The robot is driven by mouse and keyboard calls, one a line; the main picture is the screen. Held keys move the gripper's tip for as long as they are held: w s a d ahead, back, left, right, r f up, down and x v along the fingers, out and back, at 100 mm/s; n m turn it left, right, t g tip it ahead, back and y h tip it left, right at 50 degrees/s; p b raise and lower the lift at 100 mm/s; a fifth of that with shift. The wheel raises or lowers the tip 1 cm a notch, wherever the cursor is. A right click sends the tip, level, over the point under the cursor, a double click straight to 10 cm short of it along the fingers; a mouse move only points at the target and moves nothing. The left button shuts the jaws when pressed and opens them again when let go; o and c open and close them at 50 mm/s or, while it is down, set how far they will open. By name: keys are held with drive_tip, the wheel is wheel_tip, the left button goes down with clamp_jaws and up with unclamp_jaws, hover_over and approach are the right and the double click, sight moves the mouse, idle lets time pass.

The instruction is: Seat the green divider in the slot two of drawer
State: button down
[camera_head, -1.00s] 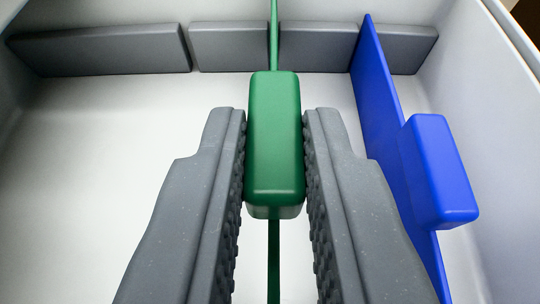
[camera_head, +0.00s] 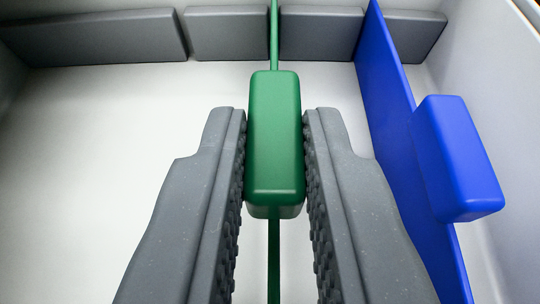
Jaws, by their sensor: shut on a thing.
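The green divider (camera_head: 274,130) is a thin upright plate with a thick block handle on top. My gripper (camera_head: 275,160) is shut on that handle, one grey finger on each side. The plate runs away from me over the drawer (camera_head: 110,150). Its far edge lines up with the gap between the two middle grey blocks (camera_head: 228,33) (camera_head: 322,35) of the far slotted rail. How deep it sits in that gap cannot be told. Its near end and lower edge are hidden by the handle and fingers.
A blue divider (camera_head: 398,110) stands to the right, its far edge in the gap between the two right-hand grey blocks; its handle (camera_head: 458,160) is near my right finger. Another gap at left (camera_head: 185,45) is empty. The drawer's left floor is clear.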

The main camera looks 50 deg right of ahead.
drive_tip(key=shift+f, duration=0.45)
drive_tip(key=c, duration=0.7)
unclamp_jaws()
drive_tip(key=shift+o, duration=0.2)
drive_tip(key=shift+s+r, duration=0.1)
drive_tip(key=shift+s+a+r+p, duration=0.7)
drive_tip(key=shift+a+r+p, duration=0.2)
drive_tip(key=shift+r, duration=0.05)
drive_tip(key=shift+s+a+r+p, duration=0.65)
drive_tip(key=shift+a+r+p, duration=0.25)
drive_tip(key=shift+r, duration=0.05)
drive_tip(key=v, duration=1.3)
drive_tip(key=shift+s+a, duration=0.25)
drive_tip(key=shift+a, duration=0.05)
